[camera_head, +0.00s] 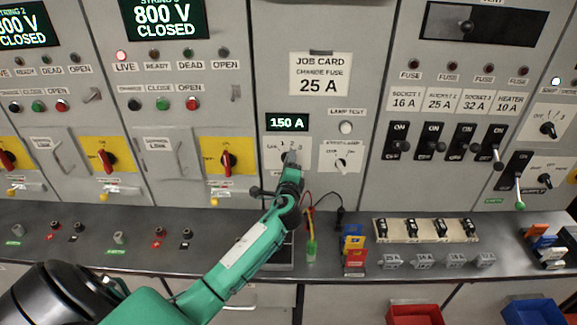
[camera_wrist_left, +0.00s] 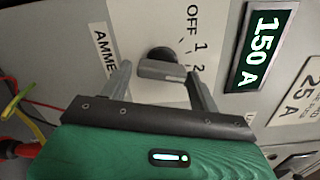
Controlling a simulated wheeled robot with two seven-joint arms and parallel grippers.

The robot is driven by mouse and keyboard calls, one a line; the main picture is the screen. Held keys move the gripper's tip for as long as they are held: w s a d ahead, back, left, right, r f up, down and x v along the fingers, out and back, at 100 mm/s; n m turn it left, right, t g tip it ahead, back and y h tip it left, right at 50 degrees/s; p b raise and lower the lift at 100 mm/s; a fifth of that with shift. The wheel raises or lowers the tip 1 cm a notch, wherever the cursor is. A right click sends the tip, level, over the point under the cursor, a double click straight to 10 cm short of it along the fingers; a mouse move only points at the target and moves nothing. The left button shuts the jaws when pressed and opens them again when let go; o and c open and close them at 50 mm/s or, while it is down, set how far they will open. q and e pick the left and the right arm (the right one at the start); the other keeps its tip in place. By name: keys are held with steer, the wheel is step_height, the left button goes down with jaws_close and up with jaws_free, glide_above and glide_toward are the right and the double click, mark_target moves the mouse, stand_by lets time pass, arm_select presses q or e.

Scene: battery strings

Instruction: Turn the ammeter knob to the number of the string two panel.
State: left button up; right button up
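The ammeter knob is a dark round knob with a grey bar (camera_wrist_left: 160,68) in the left wrist view. Its scale reads OFF, 1 and 2; any further mark is hidden by a finger. The bar's end points roughly toward the 2. In the head view the knob (camera_head: 290,157) sits below the 150 A display (camera_head: 287,122), partly covered by my gripper. My left gripper (camera_head: 286,178) is at the knob; its fingers (camera_wrist_left: 160,85) stand apart on either side of it, with gaps visible. The string two panel display (camera_head: 24,26) is top left, reading 800 V CLOSED. My right gripper is not in view.
A lamp test button (camera_head: 345,127) and another small knob (camera_head: 341,163) are right of the ammeter. Breaker switches (camera_head: 433,140) line the right panel. Red and black leads hang near the gripper over the grey ledge (camera_head: 130,240), where coloured fuses (camera_head: 354,244) stand.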

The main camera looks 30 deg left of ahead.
arm_select(q)
steer(key=shift+o, duration=0.6)
steer(key=b+v, duration=0.4)
steer(key=v, duration=0.9)
steer(key=shift+s+d+b, duration=0.25)
steer(key=shift+s+b, duration=0.05)
